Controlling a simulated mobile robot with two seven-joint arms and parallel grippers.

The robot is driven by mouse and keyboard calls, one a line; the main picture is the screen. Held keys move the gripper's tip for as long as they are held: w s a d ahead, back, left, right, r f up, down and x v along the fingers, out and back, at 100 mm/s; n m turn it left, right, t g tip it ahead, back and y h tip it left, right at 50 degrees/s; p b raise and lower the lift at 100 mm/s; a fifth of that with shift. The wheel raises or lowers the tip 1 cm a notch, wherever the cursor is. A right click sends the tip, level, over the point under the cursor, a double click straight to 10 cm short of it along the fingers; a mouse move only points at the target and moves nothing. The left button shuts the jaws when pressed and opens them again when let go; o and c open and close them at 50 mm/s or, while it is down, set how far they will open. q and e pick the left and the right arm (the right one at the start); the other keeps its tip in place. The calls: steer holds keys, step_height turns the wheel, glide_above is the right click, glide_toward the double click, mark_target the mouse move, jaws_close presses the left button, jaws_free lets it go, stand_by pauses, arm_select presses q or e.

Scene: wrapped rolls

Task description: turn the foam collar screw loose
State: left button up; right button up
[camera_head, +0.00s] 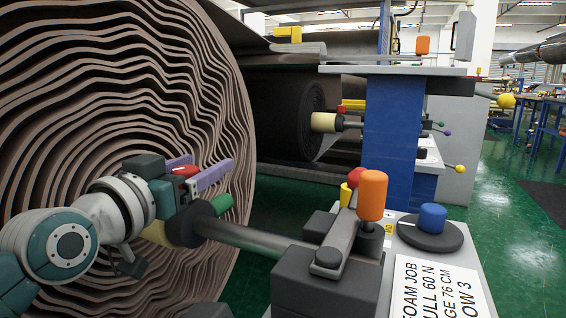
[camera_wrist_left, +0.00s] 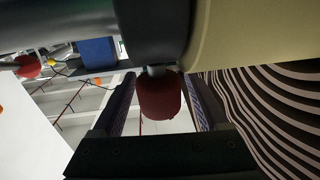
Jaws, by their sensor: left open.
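The big brown foam roll (camera_head: 120,70) fills the left of the head view, its layered end facing me. A steel shaft (camera_head: 255,240) comes out of it, with a black collar (camera_head: 197,222) beside a cream cone (camera_head: 158,234). A dark red screw knob (camera_wrist_left: 159,97) stands out from the black collar in the left wrist view; a bit of red (camera_head: 187,171) shows between the fingers in the head view. My left gripper (camera_head: 211,161) is open, its purple fingers on either side of the knob, with gaps visible in the wrist view. My right gripper is not in view.
A green handle (camera_head: 222,204) is near the collar. The shaft ends at a dark bearing block (camera_head: 325,280) with an orange-knobbed lever (camera_head: 371,195). A blue knob (camera_head: 433,217) and a printed job card (camera_head: 435,290) are to the right. A black roll (camera_head: 285,115) stands behind.

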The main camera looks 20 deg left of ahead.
arm_select(q)
steer(key=s+p, duration=0.1)
steer(key=s, duration=0.9)
steer(key=shift+d+p, duration=0.15)
steer(key=shift+p, duration=0.25)
